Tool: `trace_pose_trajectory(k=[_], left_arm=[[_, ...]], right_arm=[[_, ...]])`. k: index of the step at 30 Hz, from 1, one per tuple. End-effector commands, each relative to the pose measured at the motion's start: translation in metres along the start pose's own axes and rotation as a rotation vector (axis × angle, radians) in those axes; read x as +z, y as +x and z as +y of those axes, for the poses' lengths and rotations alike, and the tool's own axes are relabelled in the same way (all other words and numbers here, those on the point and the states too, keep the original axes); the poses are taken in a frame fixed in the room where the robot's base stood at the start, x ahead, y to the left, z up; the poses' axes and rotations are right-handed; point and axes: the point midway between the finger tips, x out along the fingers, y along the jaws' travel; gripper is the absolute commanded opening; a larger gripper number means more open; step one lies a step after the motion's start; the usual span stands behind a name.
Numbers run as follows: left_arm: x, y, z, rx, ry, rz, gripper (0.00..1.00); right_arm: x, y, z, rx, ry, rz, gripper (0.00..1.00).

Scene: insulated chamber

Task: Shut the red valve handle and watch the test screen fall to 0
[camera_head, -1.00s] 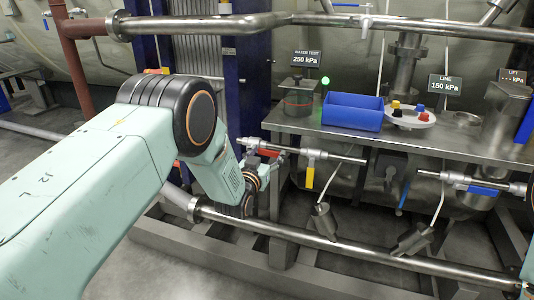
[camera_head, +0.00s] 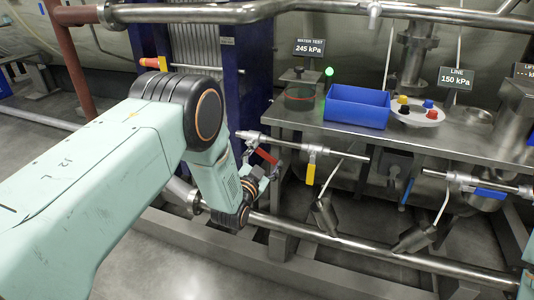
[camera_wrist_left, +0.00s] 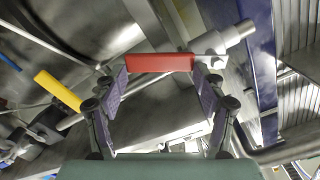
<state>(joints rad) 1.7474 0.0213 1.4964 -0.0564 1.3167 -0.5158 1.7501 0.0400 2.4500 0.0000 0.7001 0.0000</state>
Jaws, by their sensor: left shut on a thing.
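The red valve handle (camera_head: 265,155) sits on the thin horizontal pipe below the bench and slants down to the right. My left gripper (camera_head: 262,168) is at the handle. In the left wrist view the red handle (camera_wrist_left: 160,62) spans between the two fingers of my left gripper (camera_wrist_left: 160,80), which are shut on it, beside its metal valve body (camera_wrist_left: 212,45). The test screen (camera_head: 309,48) stands above the bench and reads "WATER TEST 245 kPa". A green lamp (camera_head: 329,71) is lit next to it. My right gripper is not in view.
A yellow handle (camera_head: 310,174) hangs on the same pipe, right of the red one. A blue handle (camera_head: 489,193) is on the right pipe. The bench holds a blue bin (camera_head: 356,107) and a plate (camera_head: 416,119) of coloured caps. A LINE screen (camera_head: 457,78) reads 150 kPa.

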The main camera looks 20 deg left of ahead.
Motion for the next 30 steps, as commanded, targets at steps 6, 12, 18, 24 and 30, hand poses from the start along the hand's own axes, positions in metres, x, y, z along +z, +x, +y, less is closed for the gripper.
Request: trace_pose_trajectory(k=[6, 12, 18, 24, 30], left_arm=[[0.011, 0.001, -0.001, -0.006, 0.207, 0.007, 0.14], [0.023, 0.002, -0.003, -0.006, 0.398, 0.008, 0.14], [0.034, 0.003, -0.007, -0.008, 0.587, 0.007, 0.14], [0.043, 0.004, -0.013, -0.009, 0.76, 0.006, 0.14], [0.05, 0.004, -0.018, -0.009, 0.902, 0.006, 0.14]], right_arm=[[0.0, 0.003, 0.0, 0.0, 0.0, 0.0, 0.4], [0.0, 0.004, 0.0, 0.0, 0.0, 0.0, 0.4], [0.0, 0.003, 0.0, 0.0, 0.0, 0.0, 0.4], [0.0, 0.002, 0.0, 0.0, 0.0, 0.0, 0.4], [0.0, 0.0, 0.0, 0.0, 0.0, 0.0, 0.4]])
